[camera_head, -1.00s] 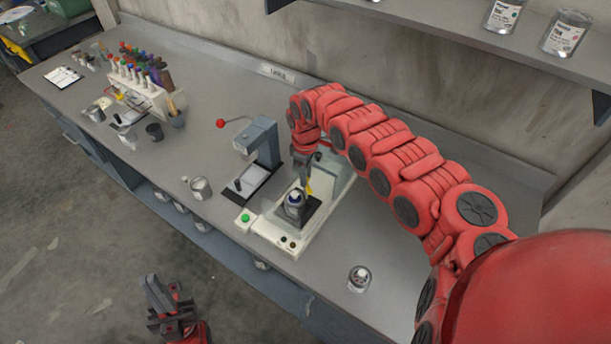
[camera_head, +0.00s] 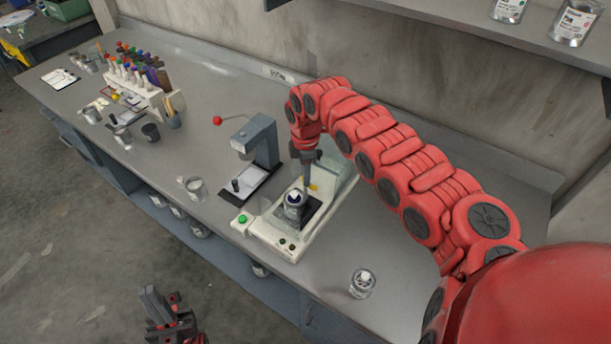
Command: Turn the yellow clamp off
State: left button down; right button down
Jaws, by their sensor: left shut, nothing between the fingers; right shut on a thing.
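The yellow clamp (camera_head: 314,187) shows as a small yellow patch at the back of a white machine (camera_head: 266,234). A small container (camera_head: 295,198) with a white and blue top stands on the machine's dark plate. My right gripper (camera_head: 307,185) points down from above, shut on the yellow clamp just behind the container. The fingers hide most of the clamp, so its exact angle is hard to tell. My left gripper (camera_head: 152,300) is shut and empty, low in the picture, over the floor in front of the bench.
A grey press with a red-knobbed lever (camera_head: 262,140) stands just left of the machine. A glass jar (camera_head: 362,282) stands near the bench's front edge at right. A metal cup (camera_head: 194,187) and a rack of bottles (camera_head: 137,92) are further left. The bench right of the machine is mostly clear.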

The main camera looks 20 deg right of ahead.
dwell(0.4)
jog(key=c, duration=0.7)
grip_release()
jog(key=shift+o, duration=0.2)
jog(key=shift+r, duration=0.35)
notch_tip(320, 180, up, 17)
jog(key=b, duration=0.2)
jog(key=shift+f, duration=0.15)
